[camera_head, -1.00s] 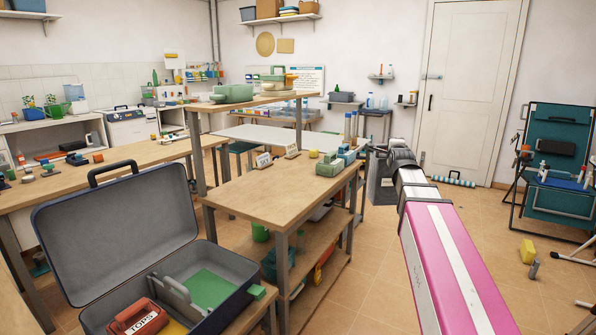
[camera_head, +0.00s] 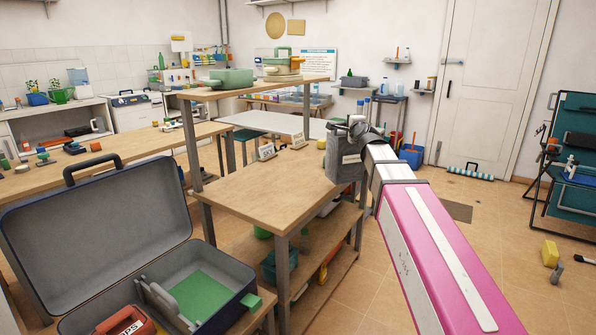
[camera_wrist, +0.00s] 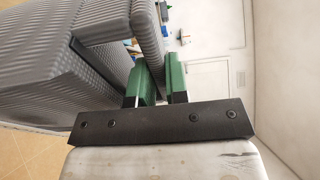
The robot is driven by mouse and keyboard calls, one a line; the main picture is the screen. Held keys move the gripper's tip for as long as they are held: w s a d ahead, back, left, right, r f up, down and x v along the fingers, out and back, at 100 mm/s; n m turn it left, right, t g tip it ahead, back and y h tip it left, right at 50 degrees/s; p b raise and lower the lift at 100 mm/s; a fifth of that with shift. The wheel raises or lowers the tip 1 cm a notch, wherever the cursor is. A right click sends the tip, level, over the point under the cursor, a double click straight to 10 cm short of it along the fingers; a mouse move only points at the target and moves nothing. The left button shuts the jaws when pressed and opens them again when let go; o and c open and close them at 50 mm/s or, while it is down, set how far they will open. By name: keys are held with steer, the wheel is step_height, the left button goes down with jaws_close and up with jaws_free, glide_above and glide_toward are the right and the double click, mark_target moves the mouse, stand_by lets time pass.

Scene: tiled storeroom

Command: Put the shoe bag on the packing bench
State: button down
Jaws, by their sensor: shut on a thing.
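The shoe bag, a grey bag (camera_head: 344,166) with a pale label, hangs upright from my gripper (camera_head: 357,128) at the end of my pink arm. In the head view it overlaps the far right end of a wooden bench (camera_head: 265,205), which I take for the packing bench. I cannot tell whether its base touches the top. In the wrist view the bag (camera_wrist: 50,75) is a large ribbed grey shape at the left. My gripper's green fingers (camera_wrist: 160,82) are shut on its upper strap; the exact grip is partly hidden.
An open suitcase (camera_head: 110,225) is in the left foreground. A folding chair (camera_head: 575,165) and a yellow block (camera_head: 550,253) are at the right. The bench's front and middle are clear.

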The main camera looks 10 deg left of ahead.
steer(key=s+a+r+n+g+y, duration=0.2)
steer(key=s+a+y, duration=0.15)
steer(key=a, duration=0.65)
steer(key=s+a+r+n+g+y, duration=0.25)
steer(key=s+a, duration=0.25)
steer(key=a, duration=0.5)
steer(key=s+a+r+n+g+y, duration=0.2)
steer(key=s+a+n+g+y, duration=0.15)
steer(key=a, duration=0.65)
steer(key=w+d+f, duration=0.8)
steer(key=f, duration=0.3)
steer(key=shift+m+t+h, duration=0.3)
steer(key=shift+t+h, duration=0.05)
steer(key=shift+t, duration=0.05)
steer(key=shift+f, duration=0.1)
steer(key=c, duration=1.1)
jaws_free()
steer(key=shift+s, duration=0.1)
